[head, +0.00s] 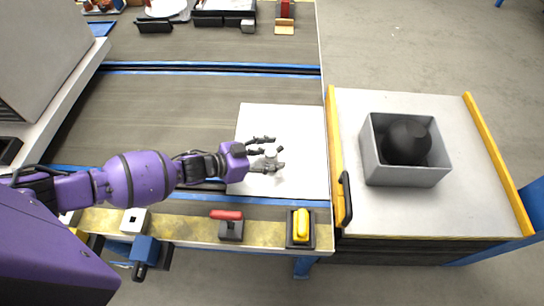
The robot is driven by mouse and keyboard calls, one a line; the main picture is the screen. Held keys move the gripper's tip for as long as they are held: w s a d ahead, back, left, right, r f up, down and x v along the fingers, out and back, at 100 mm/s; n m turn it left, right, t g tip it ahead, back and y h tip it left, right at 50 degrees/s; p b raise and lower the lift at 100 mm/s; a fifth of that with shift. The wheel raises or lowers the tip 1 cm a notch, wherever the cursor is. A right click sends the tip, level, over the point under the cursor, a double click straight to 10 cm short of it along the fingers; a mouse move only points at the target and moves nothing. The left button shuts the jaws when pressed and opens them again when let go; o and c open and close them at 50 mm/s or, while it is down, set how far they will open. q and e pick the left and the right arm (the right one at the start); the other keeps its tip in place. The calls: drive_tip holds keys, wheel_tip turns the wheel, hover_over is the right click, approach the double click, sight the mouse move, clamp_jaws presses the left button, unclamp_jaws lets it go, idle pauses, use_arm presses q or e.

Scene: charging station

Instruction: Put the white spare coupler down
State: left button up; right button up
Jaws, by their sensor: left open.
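The white spare coupler (270,157) is a small pale piece over the white square board (298,125), between the fingers of my left gripper (276,154). The gripper is open, with one finger on the far side of the coupler and one on the near side. The coupler looks upright. Whether it touches a finger or rests fully on the board is hard to tell at this size. My right gripper is not in view.
A grey open bin (372,160) with a dark round object (408,140) stands on a cart at the right. A red-handled piece (229,222) and a yellow piece (301,226) sit along the near edge. The board's far part is clear.

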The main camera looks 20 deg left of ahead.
use_arm(q)
drive_tip(key=shift+w, duration=0.1)
drive_tip(key=shift+d, duration=0.1)
clamp_jaws()
idle(0.3)
